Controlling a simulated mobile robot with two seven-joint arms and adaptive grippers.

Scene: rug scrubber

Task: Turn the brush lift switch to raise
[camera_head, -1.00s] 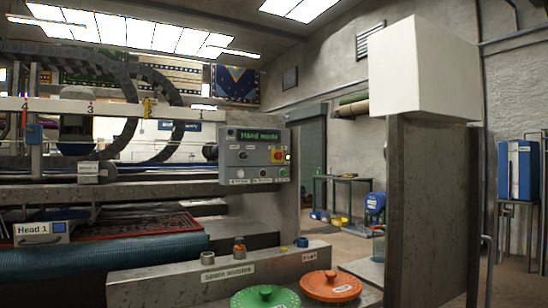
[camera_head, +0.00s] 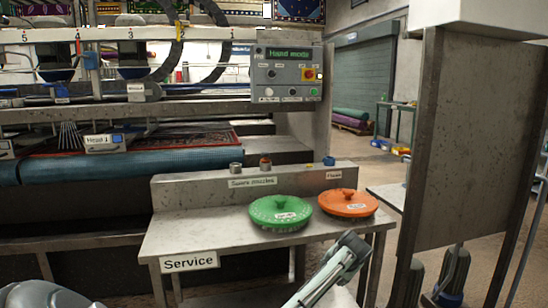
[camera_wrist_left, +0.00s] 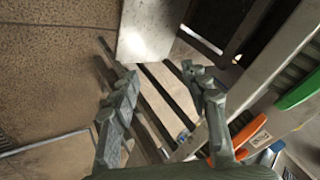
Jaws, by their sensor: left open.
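The knob labels are too small to read, so I cannot tell which is the brush lift switch. My left gripper (camera_head: 345,255) shows at the bottom centre, below and in front of the panel and well apart from it. In the left wrist view my left gripper (camera_wrist_left: 160,76) has its fingers spread with nothing between them. My right gripper is not seen.
A rug (camera_head: 140,140) lies in the machine at left.

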